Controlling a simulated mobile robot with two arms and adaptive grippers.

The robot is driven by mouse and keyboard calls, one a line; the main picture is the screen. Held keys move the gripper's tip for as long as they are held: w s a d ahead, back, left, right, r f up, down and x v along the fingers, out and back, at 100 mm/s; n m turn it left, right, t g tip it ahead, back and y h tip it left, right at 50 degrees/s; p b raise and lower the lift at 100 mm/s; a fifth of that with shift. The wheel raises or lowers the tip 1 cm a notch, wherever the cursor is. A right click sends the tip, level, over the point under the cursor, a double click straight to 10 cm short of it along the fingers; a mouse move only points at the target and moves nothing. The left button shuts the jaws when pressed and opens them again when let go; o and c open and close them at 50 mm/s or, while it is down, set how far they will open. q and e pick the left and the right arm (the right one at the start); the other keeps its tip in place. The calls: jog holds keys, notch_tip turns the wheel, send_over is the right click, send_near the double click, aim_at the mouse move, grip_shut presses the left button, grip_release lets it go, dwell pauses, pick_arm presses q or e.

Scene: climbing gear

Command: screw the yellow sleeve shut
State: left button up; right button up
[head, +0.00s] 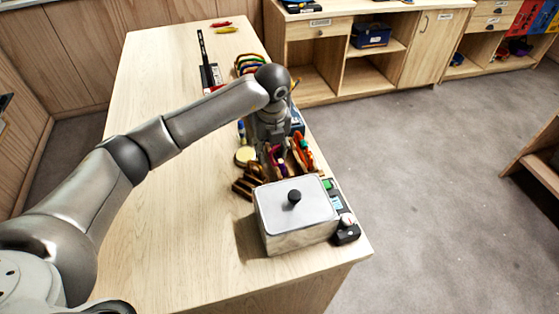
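My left gripper (276,150) points down over the right edge of the table, among coloured climbing gear behind a metal box. My own wrist hides most of its fingers, so I cannot tell whether they are open or what they touch. Red, orange and purple gear (302,153) stands upright in a wooden rack (246,184) close to the gripper. I cannot make out a yellow sleeve for certain; it may be hidden or too small. My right gripper is not in view.
A metal box (296,224) with a black knob stands in front of the rack. A pale yellow round thing (245,155) lies left of the gripper. Coloured curved pieces (248,64) stand farther back. The left part of the wooden table (180,230) is clear.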

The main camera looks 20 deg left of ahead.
pick_arm(q)
jog(key=shift+s+f+b, duration=0.25)
jog(key=shift+f+b, duration=0.2)
jog(key=shift+f, duration=0.6)
jog(key=shift+a, duration=0.1)
jog(key=shift+w+d, duration=0.3)
jog(key=shift+w, duration=0.1)
jog(key=shift+w+d+r+b, duration=0.15)
jog(key=shift+w+d+b, duration=0.3)
jog(key=shift+d, duration=0.2)
jog(key=shift+r, duration=0.1)
jog(key=shift+w+d+r+p, duration=0.2)
jog(key=shift+r+p, duration=0.1)
jog(key=shift+r, duration=0.45)
jog(key=shift+w+d+r+p, duration=0.15)
jog(key=shift+r+p, duration=0.15)
jog(key=shift+r, duration=0.4)
jog(key=shift+s, duration=0.1)
